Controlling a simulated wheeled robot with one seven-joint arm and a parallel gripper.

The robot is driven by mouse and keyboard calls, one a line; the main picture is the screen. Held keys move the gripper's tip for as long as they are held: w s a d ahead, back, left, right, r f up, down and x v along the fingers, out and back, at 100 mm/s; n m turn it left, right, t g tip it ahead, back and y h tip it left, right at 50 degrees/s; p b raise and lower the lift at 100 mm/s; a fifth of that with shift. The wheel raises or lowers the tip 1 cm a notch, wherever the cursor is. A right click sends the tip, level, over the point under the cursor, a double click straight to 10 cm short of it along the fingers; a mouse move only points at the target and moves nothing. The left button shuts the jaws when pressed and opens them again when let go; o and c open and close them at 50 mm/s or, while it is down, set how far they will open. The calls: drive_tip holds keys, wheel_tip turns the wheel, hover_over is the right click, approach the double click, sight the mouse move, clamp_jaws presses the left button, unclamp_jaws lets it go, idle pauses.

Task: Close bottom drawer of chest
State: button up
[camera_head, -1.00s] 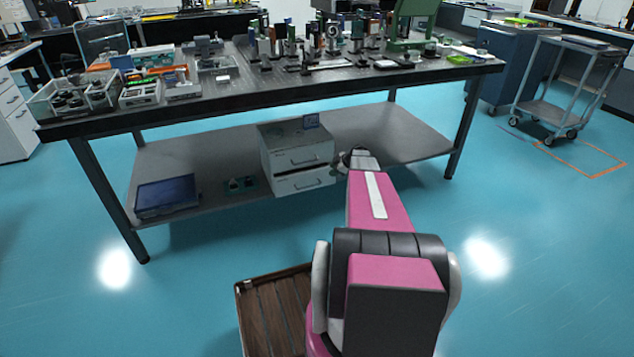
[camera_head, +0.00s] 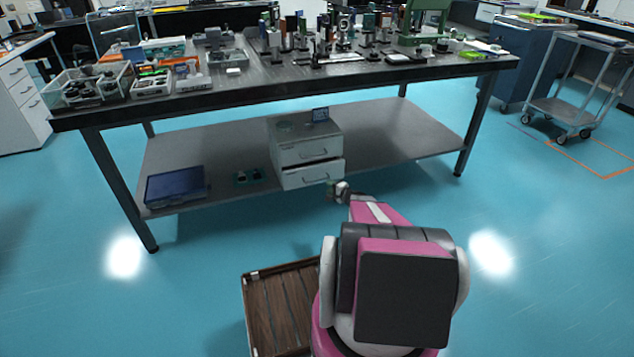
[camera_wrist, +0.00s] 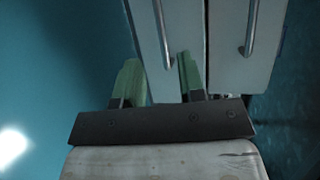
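The small light-grey chest (camera_head: 277,140) stands on the lower shelf of the optical table, with two drawers facing me. Its bottom drawer (camera_head: 327,171) sticks out a little past the top drawer (camera_head: 322,149). My gripper (camera_head: 336,191) is low in front of the chest's right corner, small in the head view. In the wrist view, my gripper's green fingers (camera_wrist: 158,80) are apart with nothing held between them. They point at the bottom drawer (camera_wrist: 186,25) and its bar handle; the top drawer (camera_wrist: 230,55) is to the right. Contact with the drawer front cannot be told.
A blue box (camera_head: 175,187) and small dark items (camera_head: 247,177) lie on the lower shelf (camera_head: 400,140), left of the chest. A small framed item stands on the chest. The table's legs flank the shelf.

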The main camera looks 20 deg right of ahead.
sight(318, 180)
drive_tip(key=x, duration=1)
drive_tip(key=shift+w+f, duration=0.1)
drive_tip(key=shift+w, duration=0.05)
clamp_jaws()
